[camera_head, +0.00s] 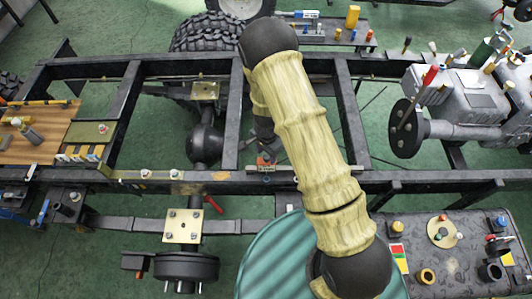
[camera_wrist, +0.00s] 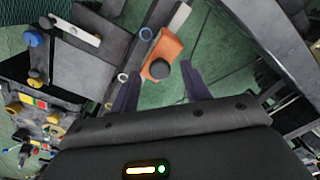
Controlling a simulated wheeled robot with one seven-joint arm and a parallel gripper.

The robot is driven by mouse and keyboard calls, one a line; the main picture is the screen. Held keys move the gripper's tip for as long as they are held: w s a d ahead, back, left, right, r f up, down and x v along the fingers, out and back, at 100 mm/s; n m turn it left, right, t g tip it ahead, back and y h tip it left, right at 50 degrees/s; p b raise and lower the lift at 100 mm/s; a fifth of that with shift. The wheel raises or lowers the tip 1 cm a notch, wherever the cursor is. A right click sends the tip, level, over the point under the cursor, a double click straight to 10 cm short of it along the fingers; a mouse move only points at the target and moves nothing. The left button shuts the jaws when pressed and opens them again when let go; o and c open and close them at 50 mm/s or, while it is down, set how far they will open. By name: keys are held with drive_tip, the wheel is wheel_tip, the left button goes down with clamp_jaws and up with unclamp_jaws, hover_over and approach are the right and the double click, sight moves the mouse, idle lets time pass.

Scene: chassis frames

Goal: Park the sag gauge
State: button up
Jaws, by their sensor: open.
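An orange block with a round black knob (camera_wrist: 166,50) shows in the wrist view, beyond my fingertips and roughly between them; it may be the sag gauge, but I cannot be sure. My gripper (camera_wrist: 158,84) is open, with its two dark purple fingers apart and nothing between them. In the head view a small orange-red piece (camera_head: 263,161) sits at the chassis rail, just under the end of my arm. My arm crosses in front of the frame and hides part of this area. No clearly marked parking place can be told apart.
The black chassis rail (camera_head: 130,178) runs across the picture. A wooden board with tools (camera_head: 40,150) lies at left, and a grey engine unit (camera_head: 465,95) stands at right. A ribbed green drum (camera_head: 270,265) and a cluttered dark tray (camera_head: 450,270) are in front.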

drive_tip(key=shift+f, duration=0.5)
drive_tip(key=shift+c, duration=0.2)
clamp_jaws()
drive_tip(key=shift+w+d, duration=0.1)
